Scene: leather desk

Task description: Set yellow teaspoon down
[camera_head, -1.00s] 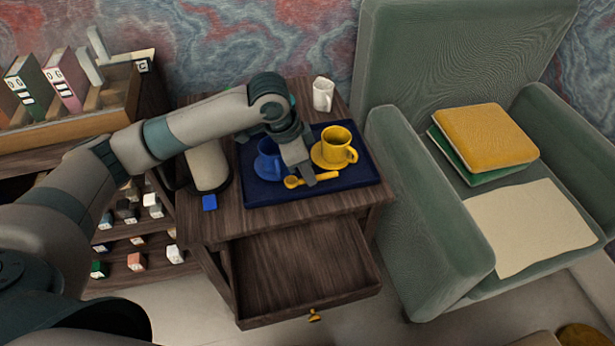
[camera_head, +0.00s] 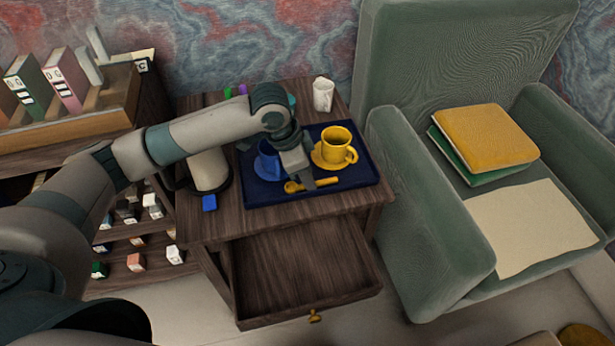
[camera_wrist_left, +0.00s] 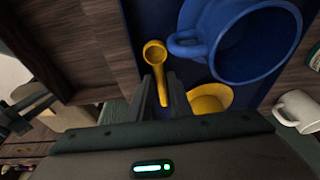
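The yellow teaspoon (camera_head: 324,184) is low over or on the front part of the dark blue tray (camera_head: 352,178); I cannot tell if it touches. It lies roughly level, bowl to the left in the head view. My left gripper (camera_head: 310,180) reaches down from above with its fingers around the handle. In the left wrist view, the teaspoon's handle (camera_wrist_left: 154,55) runs between the two fingers (camera_wrist_left: 163,88), which appear closed on it. A yellow cup (camera_head: 336,142) on its yellow saucer and a blue cup (camera_head: 268,160) stand behind.
The tray sits on a wooden side table (camera_head: 225,228) with an open, empty drawer (camera_head: 305,268) below. A white mug (camera_head: 323,94), a lamp-like cylinder (camera_head: 208,168) and a blue block (camera_head: 209,203) stand near the tray. A green armchair (camera_head: 410,220) is at right.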

